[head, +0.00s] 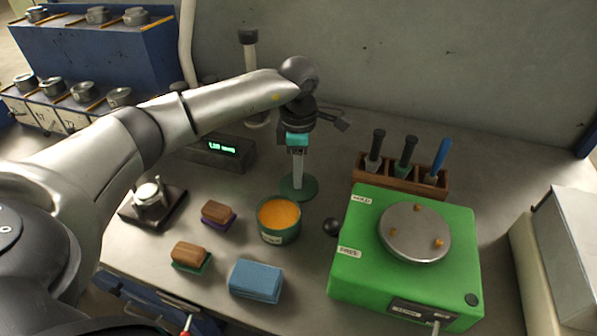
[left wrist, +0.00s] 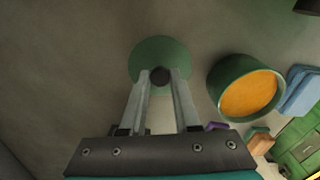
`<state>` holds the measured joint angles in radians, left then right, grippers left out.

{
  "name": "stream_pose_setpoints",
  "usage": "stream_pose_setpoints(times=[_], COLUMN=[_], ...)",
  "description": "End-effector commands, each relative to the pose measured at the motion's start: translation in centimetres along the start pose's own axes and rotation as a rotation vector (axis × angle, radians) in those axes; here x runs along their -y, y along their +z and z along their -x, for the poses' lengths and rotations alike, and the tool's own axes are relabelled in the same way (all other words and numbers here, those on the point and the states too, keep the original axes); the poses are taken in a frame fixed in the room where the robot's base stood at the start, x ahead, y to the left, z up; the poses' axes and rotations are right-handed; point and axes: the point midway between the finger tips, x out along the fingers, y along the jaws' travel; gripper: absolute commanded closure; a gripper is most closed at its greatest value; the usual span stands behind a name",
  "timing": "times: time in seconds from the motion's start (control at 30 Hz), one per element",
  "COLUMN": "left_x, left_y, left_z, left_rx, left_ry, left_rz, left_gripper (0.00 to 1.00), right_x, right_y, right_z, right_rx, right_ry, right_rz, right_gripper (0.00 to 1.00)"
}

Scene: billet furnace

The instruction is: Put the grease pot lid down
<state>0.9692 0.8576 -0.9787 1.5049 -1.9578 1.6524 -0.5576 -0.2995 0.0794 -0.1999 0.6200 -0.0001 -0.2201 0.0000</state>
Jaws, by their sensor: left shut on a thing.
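The grease pot lid (head: 306,191) is a flat green disc just behind the open green pot (head: 279,229) of orange grease. My left gripper (head: 298,184) points straight down over the lid. In the left wrist view its two fingers (left wrist: 160,88) are shut on the dark knob (left wrist: 160,76) of the lid (left wrist: 160,48). The lid looks level and is close to the bench top; I cannot tell whether it touches. The pot also shows in the left wrist view (left wrist: 246,92), right of the lid and apart from it. My right gripper is not in view.
A wooden rack (head: 401,180) with several handled tools stands right of the lid. A green machine (head: 380,268) with a round plate is at front right. Two brushes (head: 218,214) (head: 190,257) and a blue block (head: 256,281) lie near the pot. A digital display unit (head: 221,150) stands left.

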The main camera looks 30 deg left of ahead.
Motion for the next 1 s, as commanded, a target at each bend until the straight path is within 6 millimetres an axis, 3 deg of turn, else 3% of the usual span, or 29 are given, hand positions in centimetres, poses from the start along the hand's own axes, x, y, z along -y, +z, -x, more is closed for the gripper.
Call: stream_pose_setpoints(times=[0.33,0.37,0.6,1.0], left_x=[0.0,0.0,0.0,-0.1], left_y=[0.0,0.0,0.0,0.1], left_z=[-0.4,-0.4,-0.3,0.7], left_rx=[0.001,0.000,0.000,0.002], left_ry=[0.001,0.001,0.001,0.004], left_rz=[0.000,0.000,0.000,0.000], left_gripper=[1.00,0.69,0.42,0.40], right_x=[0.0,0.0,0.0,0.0], right_y=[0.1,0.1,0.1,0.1], right_z=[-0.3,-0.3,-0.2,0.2], right_rx=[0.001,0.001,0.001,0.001], right_ry=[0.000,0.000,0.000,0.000], right_rz=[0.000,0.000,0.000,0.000], right_gripper=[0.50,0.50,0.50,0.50])
